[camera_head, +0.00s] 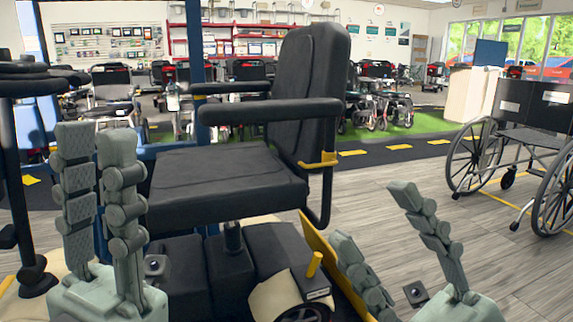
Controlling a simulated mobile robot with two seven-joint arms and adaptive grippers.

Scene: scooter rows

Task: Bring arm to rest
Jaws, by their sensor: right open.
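My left gripper (95,138) stands upright at the lower left, in front of a mobility scooter. Its two grey-green fingers look close side by side; the angle hides how far apart they are. No held object shows between them. My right gripper (371,215) is at the lower right, its fingers spread wide apart and empty. It is in front of the scooter's right side and the floor.
The scooter's black seat (225,180) with armrests fills the middle, close behind both grippers. Its black handlebar (40,80) is at the left edge. A wheelchair (530,140) stands at the right. Grey wood floor (400,180) lies clear between scooter and wheelchair.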

